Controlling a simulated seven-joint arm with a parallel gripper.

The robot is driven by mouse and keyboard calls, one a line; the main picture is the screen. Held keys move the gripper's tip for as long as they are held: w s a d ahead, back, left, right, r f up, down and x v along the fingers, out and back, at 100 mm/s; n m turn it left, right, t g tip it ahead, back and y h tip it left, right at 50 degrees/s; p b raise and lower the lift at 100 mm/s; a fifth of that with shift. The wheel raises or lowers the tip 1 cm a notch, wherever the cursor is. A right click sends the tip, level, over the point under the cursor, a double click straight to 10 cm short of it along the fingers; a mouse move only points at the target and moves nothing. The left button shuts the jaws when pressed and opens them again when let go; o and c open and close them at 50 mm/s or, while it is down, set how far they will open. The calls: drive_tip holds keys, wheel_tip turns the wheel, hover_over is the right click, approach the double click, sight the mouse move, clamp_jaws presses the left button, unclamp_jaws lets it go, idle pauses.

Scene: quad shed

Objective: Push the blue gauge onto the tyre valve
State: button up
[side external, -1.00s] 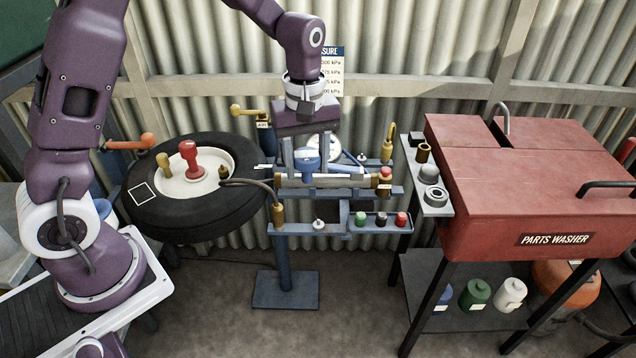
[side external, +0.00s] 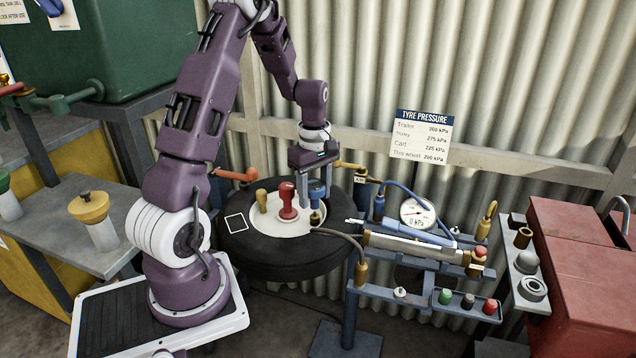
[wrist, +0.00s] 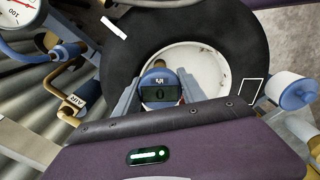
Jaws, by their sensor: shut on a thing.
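My gripper (side external: 316,186) is shut on the blue gauge (side external: 316,197) over the right part of the wheel. In the wrist view the gauge (wrist: 160,90) sits between my fingers, with a dark display reading 0. The tyre (side external: 275,257) lies flat around a pale hub (side external: 268,222). A brass fitting (side external: 315,218) at the end of a dark hose is on the hub's right side, directly below the gauge. Whether the gauge touches it is not clear. I cannot make out the tyre valve separately.
A red-topped piece (side external: 287,201) and a yellow one (side external: 262,201) stand on the hub, close to my gripper's left. A brass pipe (side external: 352,167) is behind to the right. The stand with its dial (side external: 416,214) is right of the tyre.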

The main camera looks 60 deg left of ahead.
sight(315, 185)
drive_tip(key=shift+f, duration=0.75)
drive_tip(key=shift+f, duration=0.6)
idle(0.7)
drive_tip(key=o, duration=1.2)
drive_tip(key=shift+r, duration=5.5)
